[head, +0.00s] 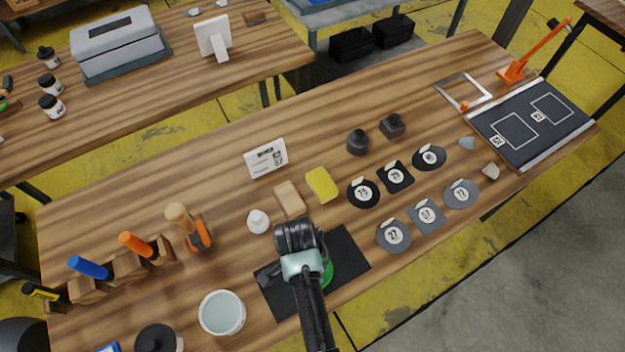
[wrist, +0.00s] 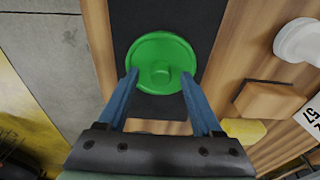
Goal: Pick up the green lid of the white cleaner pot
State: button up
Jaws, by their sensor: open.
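The green lid (wrist: 146,46) is a round disc with a small raised knob (wrist: 160,70) at its centre. It lies on a black mat (wrist: 205,30). In the head view my arm hides most of the lid (head: 328,274); only a green edge shows. My gripper (wrist: 159,77) is open and empty above the lid, its two blue fingers on either side of the knob. A gap shows between each finger and the knob; the height above the lid is hard to tell. A white open pot (head: 222,314) stands left of the mat in the head view.
A small white container (head: 258,222), a wooden block (head: 290,199) and a yellow sponge (head: 322,184) stand behind the mat. Numbered dark discs and squares (head: 393,236) lie to the right. A wooden tool rack (head: 130,266) is at the left.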

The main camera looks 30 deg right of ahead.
grip_shut()
dwell(0.3)
jog(key=shift+r, duration=0.15)
